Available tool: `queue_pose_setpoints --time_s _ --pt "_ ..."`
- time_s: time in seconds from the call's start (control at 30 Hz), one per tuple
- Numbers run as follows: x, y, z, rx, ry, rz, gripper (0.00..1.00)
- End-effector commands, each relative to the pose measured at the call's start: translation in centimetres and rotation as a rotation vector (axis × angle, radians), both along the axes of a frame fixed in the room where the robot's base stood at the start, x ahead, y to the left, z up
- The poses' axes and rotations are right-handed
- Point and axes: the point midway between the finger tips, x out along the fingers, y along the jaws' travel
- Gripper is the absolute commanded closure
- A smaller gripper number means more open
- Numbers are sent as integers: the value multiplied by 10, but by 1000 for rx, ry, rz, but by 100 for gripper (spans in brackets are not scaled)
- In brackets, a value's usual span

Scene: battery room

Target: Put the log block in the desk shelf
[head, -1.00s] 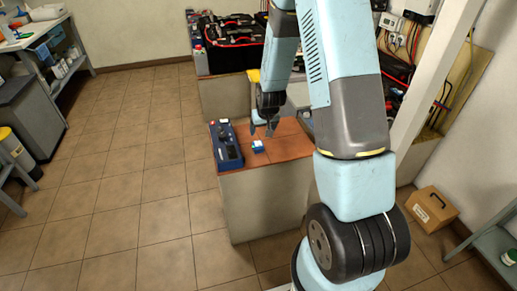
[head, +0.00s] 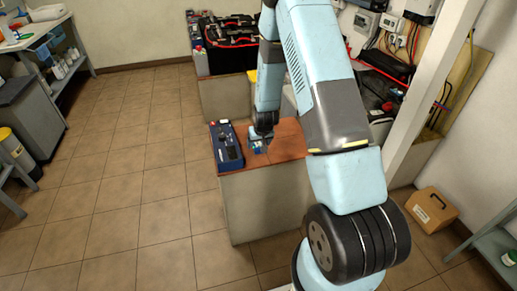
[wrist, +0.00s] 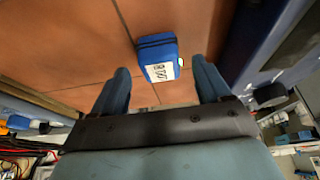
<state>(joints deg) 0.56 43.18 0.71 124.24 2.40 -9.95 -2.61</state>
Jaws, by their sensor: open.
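The log block is a small blue block with a white label. It lies on the tiled reddish-brown bench top, close to the blue device, and shows in the wrist view (wrist: 157,47) and partly in the head view (head: 253,148). My gripper (head: 262,140) is low over it and partly hides it in the head view. In the wrist view my gripper (wrist: 160,64) is open, with one finger on each side of the block's near end and gaps on both sides. I cannot tell for sure which furniture is the desk shelf; a grey shelved unit (head: 48,36) stands at the far left.
The blue device (head: 228,147) lies along the bench top's (head: 287,143) left edge. A white post (head: 424,95) rises at the right, near a cardboard box (head: 431,208). The tiled floor on the left is clear.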

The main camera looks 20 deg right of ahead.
Motion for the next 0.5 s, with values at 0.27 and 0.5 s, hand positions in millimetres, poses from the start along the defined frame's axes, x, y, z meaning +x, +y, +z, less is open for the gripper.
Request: queue_pose_setpoints --time_s 0.27,0.5 --pt "9 1 -24 0 0 0 23" --pt "9 1 -26 0 0 0 23"
